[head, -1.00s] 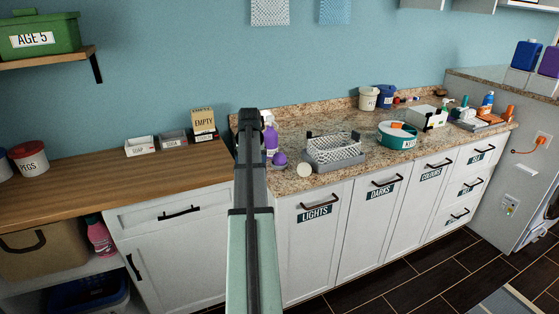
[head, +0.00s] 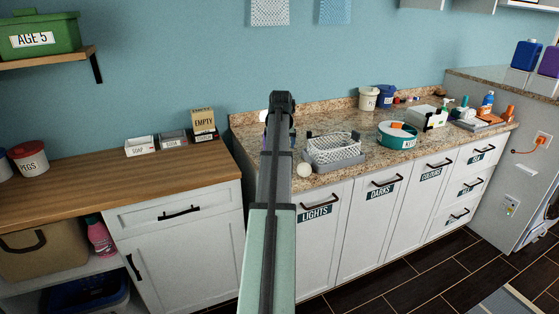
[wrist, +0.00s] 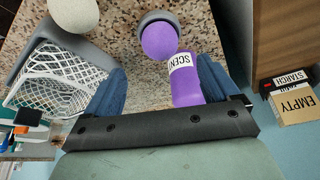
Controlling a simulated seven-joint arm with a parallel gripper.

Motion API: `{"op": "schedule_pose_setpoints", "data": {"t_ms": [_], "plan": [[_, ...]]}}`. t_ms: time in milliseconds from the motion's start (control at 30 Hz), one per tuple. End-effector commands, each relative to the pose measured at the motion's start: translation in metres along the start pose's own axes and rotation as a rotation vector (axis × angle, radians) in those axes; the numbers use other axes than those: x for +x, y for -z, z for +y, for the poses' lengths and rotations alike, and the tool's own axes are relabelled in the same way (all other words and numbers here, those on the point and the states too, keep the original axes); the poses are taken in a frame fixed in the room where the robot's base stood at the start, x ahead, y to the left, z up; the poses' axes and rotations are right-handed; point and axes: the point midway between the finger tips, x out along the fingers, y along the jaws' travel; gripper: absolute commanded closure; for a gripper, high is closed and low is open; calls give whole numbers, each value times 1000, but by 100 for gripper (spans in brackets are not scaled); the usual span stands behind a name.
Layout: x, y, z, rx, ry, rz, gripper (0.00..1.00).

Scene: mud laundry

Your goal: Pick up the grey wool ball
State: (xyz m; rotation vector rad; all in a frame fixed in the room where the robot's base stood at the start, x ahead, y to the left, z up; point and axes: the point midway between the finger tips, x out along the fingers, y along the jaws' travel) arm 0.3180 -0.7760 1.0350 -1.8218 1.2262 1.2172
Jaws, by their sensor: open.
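A pale, greyish-cream ball (head: 304,170), the only one I see that could be the grey wool ball, sits at the front edge of the granite counter. It also shows at the top left of the wrist view (wrist: 74,12), cut by the frame edge. My gripper (head: 283,98) is above the counter, left of the ball in the head view. In the wrist view its two blue fingers (wrist: 160,88) are apart, with the ball outside them, beyond the left finger. A purple bottle (wrist: 187,80) shows near the right finger. I see nothing held.
A white mesh basket in a grey tray (head: 334,150) stands right of the ball. A purple ball-shaped thing (wrist: 159,41) rests against a grey rim. Small boxes (head: 203,122) stand on the wooden counter at left. A teal round container (head: 397,135) is further right.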

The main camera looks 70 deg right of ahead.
Motion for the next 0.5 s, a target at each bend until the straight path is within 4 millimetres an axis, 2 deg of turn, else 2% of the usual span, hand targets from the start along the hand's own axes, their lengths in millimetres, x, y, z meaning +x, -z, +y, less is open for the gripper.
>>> {"op": "schedule_pose_setpoints", "data": {"t_ms": [100, 367, 500], "plan": [[11, 0, 0, 0, 0, -1, 12], [20, 0, 0, 0, 0, 0, 12], [33, -1, -1, 0, 0, -1, 12]]}}
